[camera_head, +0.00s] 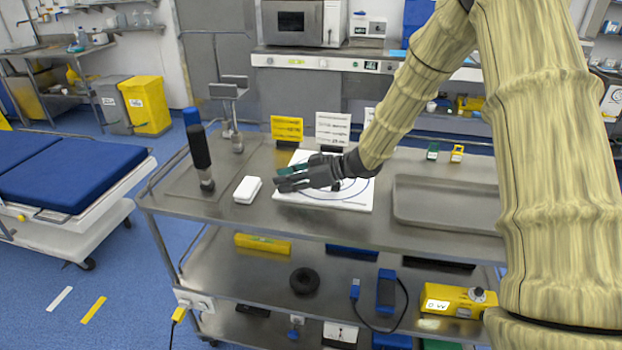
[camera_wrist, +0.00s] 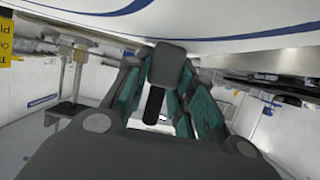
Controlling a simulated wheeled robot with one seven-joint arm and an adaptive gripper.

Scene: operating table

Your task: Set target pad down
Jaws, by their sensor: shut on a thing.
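The target pad (camera_head: 350,200) is a flat white square sheet with blue rings. It lies level at the trolley top, and I cannot tell whether it touches it. My gripper (camera_head: 283,179) is over the pad's left part, with its dark fingers pointing left. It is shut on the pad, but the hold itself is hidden. In the wrist view the pad's white face (camera_wrist: 200,18) with a blue arc fills the top edge, close to the fingers (camera_wrist: 160,105), whose inner pads are green.
A white block (camera_head: 247,189) lies just left of the pad. A dark bottle-like tool (camera_head: 198,146) stands further left. Yellow (camera_head: 287,129) and white (camera_head: 333,127) signs stand behind the pad. An empty metal tray (camera_head: 445,203) is on the right. Bare trolley top (camera_head: 290,222) shows in front.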

